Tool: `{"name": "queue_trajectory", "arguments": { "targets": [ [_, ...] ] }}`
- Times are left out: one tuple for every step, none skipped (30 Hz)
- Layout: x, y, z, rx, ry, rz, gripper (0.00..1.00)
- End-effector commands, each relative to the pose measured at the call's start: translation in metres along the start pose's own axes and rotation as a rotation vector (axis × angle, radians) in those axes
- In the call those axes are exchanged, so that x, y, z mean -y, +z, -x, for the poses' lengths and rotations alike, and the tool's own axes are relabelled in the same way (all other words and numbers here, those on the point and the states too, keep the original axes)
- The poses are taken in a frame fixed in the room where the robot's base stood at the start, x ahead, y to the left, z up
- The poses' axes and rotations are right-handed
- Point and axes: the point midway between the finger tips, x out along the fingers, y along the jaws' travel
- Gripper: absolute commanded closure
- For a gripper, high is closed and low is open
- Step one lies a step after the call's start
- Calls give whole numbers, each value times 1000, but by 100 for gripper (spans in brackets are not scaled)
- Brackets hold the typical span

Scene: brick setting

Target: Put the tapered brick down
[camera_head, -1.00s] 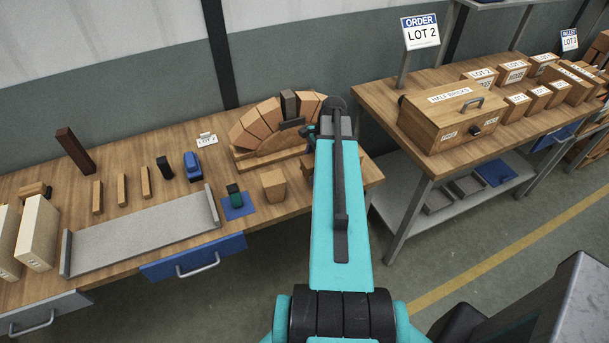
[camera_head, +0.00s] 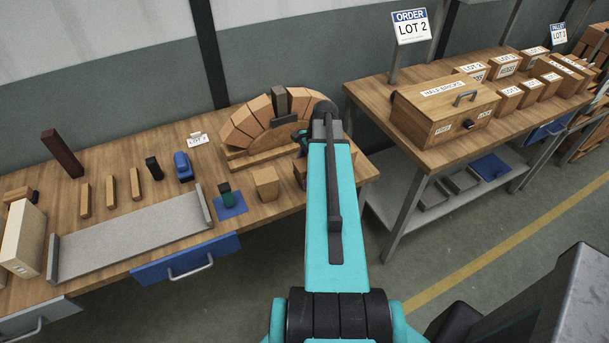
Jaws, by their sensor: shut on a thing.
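A dark grey tapered brick (camera_head: 279,99) stands upright at the crown of the brick arch (camera_head: 247,124), between the tan wedge bricks, its top above theirs. My gripper (camera_head: 286,120) is at the arch, shut on the tapered brick; a dark finger bar shows across its lower front. The arch rests on a curved wooden form (camera_head: 262,144) on the workbench (camera_head: 115,205).
A second table (camera_head: 420,150) with boxes is right.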

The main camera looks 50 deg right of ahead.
Motion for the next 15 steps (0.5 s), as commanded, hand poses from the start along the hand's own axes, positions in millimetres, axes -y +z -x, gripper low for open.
{"name": "queue_trajectory", "arguments": {
  "targets": [
    [0,1,1,0,0,1,81],
    [0,1,1,0,0,1,81],
    [0,1,1,0,0,1,81],
    [0,1,1,0,0,1,81],
    [0,1,1,0,0,1,81],
    [0,1,0,0,0,1,81],
    [0,1,0,0,0,1,81],
    [0,1,0,0,0,1,81],
    [0,0,-1,0,0,1,81],
    [0,0,-2,0,0,1,81],
    [0,0,-3,0,0,1,81],
    [0,0,-2,0,0,1,43],
    [0,0,-2,0,0,1,38],
    [0,0,-2,0,0,1,33],
    [0,0,-2,0,0,1,31]
  ]
}}
